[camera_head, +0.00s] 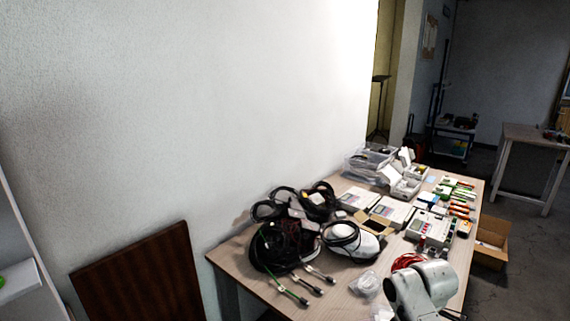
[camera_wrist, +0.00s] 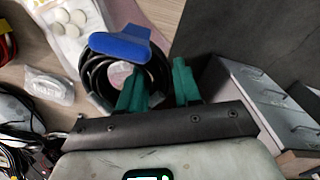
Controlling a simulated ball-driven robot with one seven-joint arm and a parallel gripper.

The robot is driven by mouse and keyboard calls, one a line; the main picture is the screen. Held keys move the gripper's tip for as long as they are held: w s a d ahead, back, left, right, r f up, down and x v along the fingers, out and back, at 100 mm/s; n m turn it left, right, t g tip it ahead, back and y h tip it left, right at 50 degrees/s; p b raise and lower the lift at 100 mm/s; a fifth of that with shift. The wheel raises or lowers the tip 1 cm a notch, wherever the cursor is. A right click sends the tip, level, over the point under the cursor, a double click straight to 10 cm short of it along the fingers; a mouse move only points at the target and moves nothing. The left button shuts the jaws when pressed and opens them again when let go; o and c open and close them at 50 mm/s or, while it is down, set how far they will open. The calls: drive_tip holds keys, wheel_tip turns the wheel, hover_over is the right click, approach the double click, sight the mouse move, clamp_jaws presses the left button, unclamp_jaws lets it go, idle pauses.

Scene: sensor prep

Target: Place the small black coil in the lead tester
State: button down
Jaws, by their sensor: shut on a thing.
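In the wrist view my gripper (camera_wrist: 158,82) has two green fingers, one on each side of the right edge of a black coil (camera_wrist: 96,76). It is shut on that edge. The coil is a round bundle of black cable, and the left finger covers part of it. A blue piece (camera_wrist: 120,45) lies across the upper part of the coil. In the head view the gripper and this coil cannot be made out behind my arm. A white device with a panel (camera_head: 432,230) stands on the table near my arm; I cannot tell whether it is the lead tester.
The table (camera_head: 232,262) is crowded. A grey case with handles (camera_wrist: 262,95) is right of the gripper. A cardboard box (camera_head: 492,245) stands beyond the right edge.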

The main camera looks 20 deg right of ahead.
drive_tip(key=s+a+f+m+b, duration=0.1)
drive_tip(key=a+f+m+b, duration=0.2)
drive_tip(key=a, duration=0.9)
drive_tip(key=s+a+f+m+b, duration=0.2)
drive_tip(key=a+f+m, duration=0.6)
drive_tip(key=a+f, duration=0.2)
drive_tip(key=shift+a+b, duration=0.4)
drive_tip(key=shift+a, duration=0.7)
drive_tip(key=shift+s+f, duration=0.1)
drive_tip(key=shift+s, duration=0.1)
